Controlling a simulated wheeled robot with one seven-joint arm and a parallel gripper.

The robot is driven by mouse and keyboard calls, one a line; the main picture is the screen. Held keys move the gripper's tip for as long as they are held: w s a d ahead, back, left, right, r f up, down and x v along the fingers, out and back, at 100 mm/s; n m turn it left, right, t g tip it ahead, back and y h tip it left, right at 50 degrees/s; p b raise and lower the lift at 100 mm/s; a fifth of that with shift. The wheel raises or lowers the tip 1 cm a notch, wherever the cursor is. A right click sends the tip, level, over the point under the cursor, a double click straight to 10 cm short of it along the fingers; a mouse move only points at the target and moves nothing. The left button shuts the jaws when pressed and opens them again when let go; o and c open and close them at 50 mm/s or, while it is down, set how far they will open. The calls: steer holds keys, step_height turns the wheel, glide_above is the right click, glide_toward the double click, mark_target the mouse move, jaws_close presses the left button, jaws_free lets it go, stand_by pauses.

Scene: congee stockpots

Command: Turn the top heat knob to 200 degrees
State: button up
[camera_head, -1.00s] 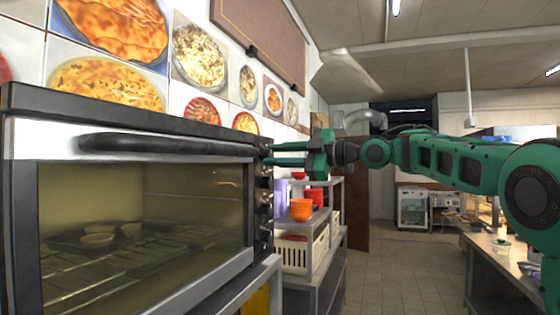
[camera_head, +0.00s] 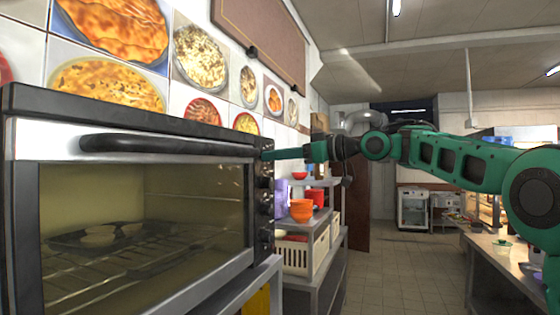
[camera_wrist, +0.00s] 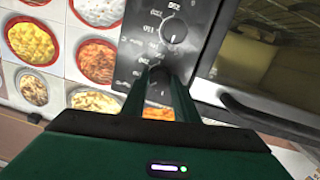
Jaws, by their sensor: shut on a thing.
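The oven (camera_head: 130,140) stands at the left with a narrow dark control panel (camera_head: 265,220) on its right side, bearing a column of knobs. My gripper (camera_head: 270,155) reaches in from the right, its fingers level at the top of that panel. In the wrist view the fingers (camera_wrist: 160,82) close on the top heat knob (camera_wrist: 157,73), near the panel's end by the wall. Its pointer and most of its scale are hidden by the fingers. The neighbouring knob (camera_wrist: 173,32) shows clearly with a printed number dial around it.
The oven door handle (camera_head: 165,145) sticks out left of the panel. Food pictures (camera_head: 200,55) cover the wall behind. A shelf rack (camera_head: 318,235) with orange bowls (camera_head: 301,209) stands beyond the oven. A counter (camera_head: 510,265) is at the right; the floor between is clear.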

steer(key=shift+w+r+m+g, duration=0.1)
steer(key=shift+m+g, duration=0.4)
steer(key=shift+m, duration=2.7)
steer(key=shift+w+m+g, duration=0.1)
steer(key=shift+m+g, duration=0.4)
steer(key=shift+m, duration=2.7)
steer(key=o, duration=1.1)
steer(key=shift+c, duration=0.2)
